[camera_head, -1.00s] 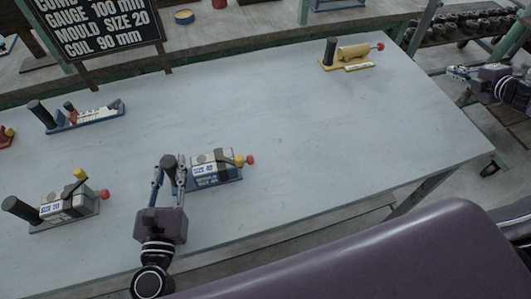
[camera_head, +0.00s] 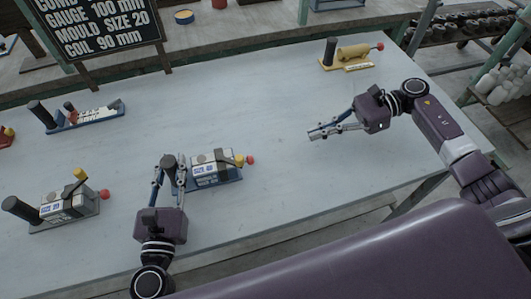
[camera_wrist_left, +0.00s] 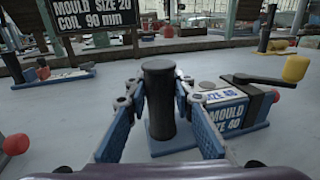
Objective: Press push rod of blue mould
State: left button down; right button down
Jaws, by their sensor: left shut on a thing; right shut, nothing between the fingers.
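The blue mould (camera_head: 213,171) lies on the table near its front middle. It has a blue base, a "SIZE 40" label, a yellow knob and a red ball (camera_head: 250,160) at its right end. A dark upright cylinder (camera_wrist_left: 159,95) stands at its left end. My left gripper (camera_head: 168,167) is shut on this cylinder, with one finger on each side in the left wrist view. My right gripper (camera_head: 313,133) is shut and empty above the table, to the right of the mould and apart from it. Whether the red ball is the push rod's end cannot be told for sure.
A grey mould (camera_head: 65,211) with a red ball stands at the front left. Another blue-based mould (camera_head: 85,116) lies at the back left. A yellow mould (camera_head: 351,55) stands at the back right. A black sign (camera_head: 97,25) stands behind. The table's middle is clear.

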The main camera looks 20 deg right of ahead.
pick_arm(q)
jog(key=shift+f, duration=0.25)
pick_arm(e)
jog(key=shift+s+a+f+n, duration=0.1)
jog(key=shift+s+a+n, duration=0.25)
jog(key=shift+s+n, duration=0.15)
send_near(255, 165)
jog(key=a, duration=0.5)
jog(key=shift+w+a+r, duration=0.2)
jog(key=shift+w+r, duration=0.05)
jog(key=shift+r, duration=0.15)
jog(key=shift+a, duration=0.65)
jog(key=shift+a, duration=0.1)
jog(key=shift+w+a, duration=0.1)
jog(key=shift+a, duration=1.25)
